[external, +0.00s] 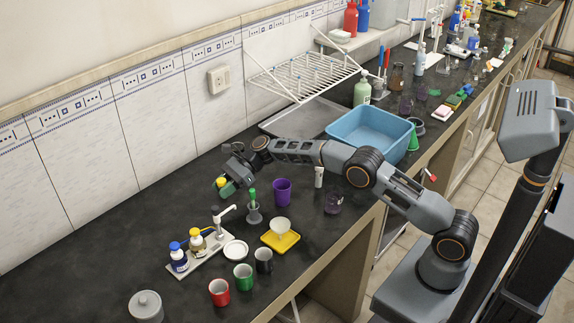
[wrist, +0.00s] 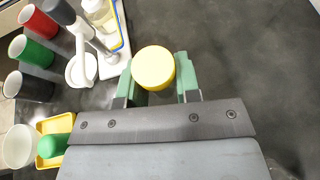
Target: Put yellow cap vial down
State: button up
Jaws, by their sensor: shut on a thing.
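The yellow cap vial (wrist: 153,68) is between the two green fingers of my gripper (wrist: 157,85) in the wrist view. Only its round yellow cap shows clearly there; its body is hidden beneath. In the external view the yellow cap (external: 221,182) shows at my gripper (external: 226,187), to the left of the purple cup. My gripper is shut on the vial. I cannot tell whether the vial touches the bench top or is a little above it.
A purple cup (external: 282,191) and a small beaker with a green-topped tool (external: 253,212) stand right of my gripper. A stand with blue-capped and yellow-capped bottles (external: 196,241) is in front. Red (external: 219,292), green and black mugs stand nearer. Bench left of my gripper (external: 120,235) is clear.

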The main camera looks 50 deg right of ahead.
aim_at(225, 204)
jog(key=shift+f, duration=3.25)
jog(key=shift+f, duration=0.25)
jog(key=o, duration=0.9)
jog(key=shift+r, duration=0.1)
jog(key=shift+r, duration=0.2)
jog(key=shift+o, duration=0.3)
jog(key=v, duration=1.2)
jog(key=shift+b, duration=0.3)
